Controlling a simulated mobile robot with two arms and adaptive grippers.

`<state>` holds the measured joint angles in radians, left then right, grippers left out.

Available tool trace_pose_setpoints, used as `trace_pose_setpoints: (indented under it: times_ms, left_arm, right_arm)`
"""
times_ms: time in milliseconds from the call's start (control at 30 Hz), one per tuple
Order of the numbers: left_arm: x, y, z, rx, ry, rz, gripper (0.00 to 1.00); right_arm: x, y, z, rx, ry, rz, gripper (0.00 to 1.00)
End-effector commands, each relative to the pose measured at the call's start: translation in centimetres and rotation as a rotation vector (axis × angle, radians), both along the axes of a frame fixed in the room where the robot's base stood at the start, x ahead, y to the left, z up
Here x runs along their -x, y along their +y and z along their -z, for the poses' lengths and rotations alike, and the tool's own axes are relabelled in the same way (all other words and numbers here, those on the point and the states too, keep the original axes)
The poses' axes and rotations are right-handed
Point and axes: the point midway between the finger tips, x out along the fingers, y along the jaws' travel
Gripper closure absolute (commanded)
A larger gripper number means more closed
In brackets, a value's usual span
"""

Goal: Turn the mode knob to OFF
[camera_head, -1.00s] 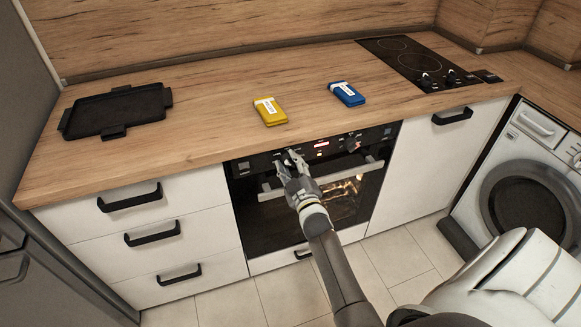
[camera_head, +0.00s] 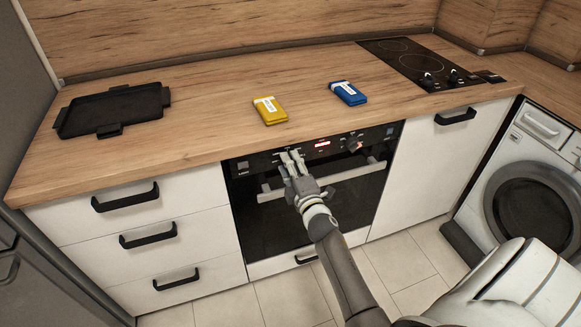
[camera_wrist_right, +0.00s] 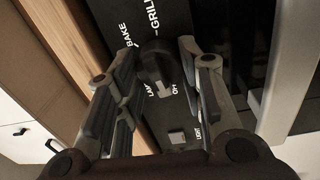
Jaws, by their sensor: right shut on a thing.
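The mode knob (camera_wrist_right: 153,66) is a dark round knob on the oven's control panel (camera_wrist_right: 175,20). In the right wrist view its pale pointer mark lies close to the OFF lettering, with LAMP beside it and BAKE and GRILL on the far side. My right gripper (camera_head: 290,157) is at the left part of the panel in the head view. In the right wrist view its fingers (camera_wrist_right: 158,70) are closed on the knob from both sides. My left gripper is not in view.
The oven (camera_head: 290,222) has a horizontal door handle (camera_head: 350,174) just below the panel, close to my right gripper. Another knob (camera_head: 354,146) sits right of the red-lit display (camera_head: 322,144). A yellow box (camera_head: 270,110), a blue box (camera_head: 348,93) and a black tray (camera_head: 113,108) lie on the counter.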

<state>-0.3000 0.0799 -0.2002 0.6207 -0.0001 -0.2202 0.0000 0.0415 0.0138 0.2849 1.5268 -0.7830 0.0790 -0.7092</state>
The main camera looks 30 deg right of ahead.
Motion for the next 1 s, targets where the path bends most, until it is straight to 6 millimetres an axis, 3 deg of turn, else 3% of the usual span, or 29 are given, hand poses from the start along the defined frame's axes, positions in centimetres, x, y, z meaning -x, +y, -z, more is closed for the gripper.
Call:
trace_pose_setpoints:
  times_ms: [700,733,867,1000]
  left_arm:
    - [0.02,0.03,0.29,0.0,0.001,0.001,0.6]
    - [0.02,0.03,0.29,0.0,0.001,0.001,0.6]
    - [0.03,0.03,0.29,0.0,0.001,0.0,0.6]
    - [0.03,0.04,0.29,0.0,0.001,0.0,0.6]
  right_arm:
    - [0.04,0.04,0.19,0.069,0.02,-0.001,0.88]
    - [0.04,0.04,0.19,0.069,0.02,-0.001,0.61]
    - [0.03,0.04,0.16,0.069,0.019,-0.001,0.44]
    - [0.02,0.02,0.11,0.068,0.018,0.0,0.43]
